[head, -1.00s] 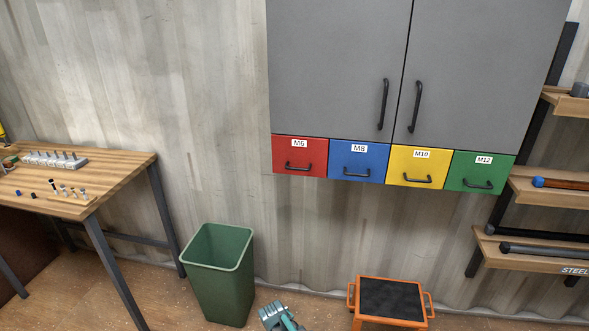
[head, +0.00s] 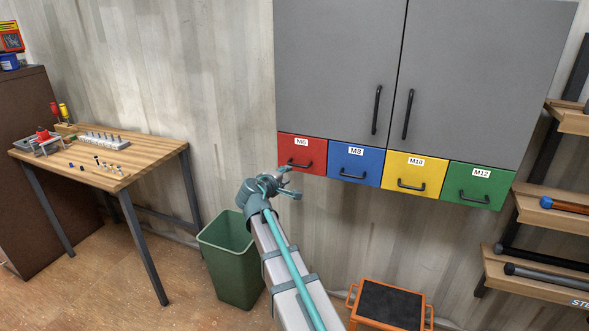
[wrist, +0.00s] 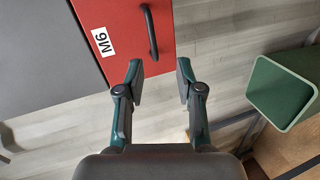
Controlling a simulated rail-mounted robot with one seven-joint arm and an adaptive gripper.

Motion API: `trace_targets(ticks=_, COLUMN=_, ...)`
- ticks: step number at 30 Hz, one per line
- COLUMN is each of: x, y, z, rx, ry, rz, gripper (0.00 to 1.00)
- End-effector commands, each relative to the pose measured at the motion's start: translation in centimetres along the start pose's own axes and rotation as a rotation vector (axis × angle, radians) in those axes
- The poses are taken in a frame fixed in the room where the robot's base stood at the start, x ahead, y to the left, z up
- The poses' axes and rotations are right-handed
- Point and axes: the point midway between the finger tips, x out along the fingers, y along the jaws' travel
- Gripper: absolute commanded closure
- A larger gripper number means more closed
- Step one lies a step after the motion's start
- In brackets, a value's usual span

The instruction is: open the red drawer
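The red drawer (head: 302,154), labelled M6, is at the left end of a drawer row under a grey cabinet, and looks shut. Its dark bar handle (head: 299,164) is on the lower part of its front. My gripper (head: 287,182) is just below and left of the drawer in the head view. In the wrist view my gripper (wrist: 160,72) is open, with nothing between its fingers. There the red drawer (wrist: 120,25) is at upper left, and its handle (wrist: 150,32) lies beyond the left fingertip, apparently apart from it.
Blue (head: 356,164), yellow (head: 415,175) and green (head: 479,186) drawers follow to the right. The grey cabinet (head: 340,60) is above. A green bin (head: 228,265) and an orange step stool (head: 352,310) stand below. A workbench (head: 150,150) is at left, shelves (head: 550,206) at right.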

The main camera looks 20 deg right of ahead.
Motion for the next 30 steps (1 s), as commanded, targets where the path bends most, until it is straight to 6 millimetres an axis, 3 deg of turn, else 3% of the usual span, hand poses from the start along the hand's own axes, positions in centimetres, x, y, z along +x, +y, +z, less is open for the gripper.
trace_targets(ticks=8, x=1.3, y=1.1, z=-0.7, rx=-0.101, ry=0.022, rz=0.052, gripper=0.64)
trace_targets(ticks=21, x=8.4, y=1.4, z=-1.0, rx=-0.098, ry=0.022, rz=0.050, gripper=0.64)
trace_targets(ticks=30, x=10.8, y=1.4, z=-0.9, rx=-0.097, ry=0.023, rz=0.050, gripper=0.64)
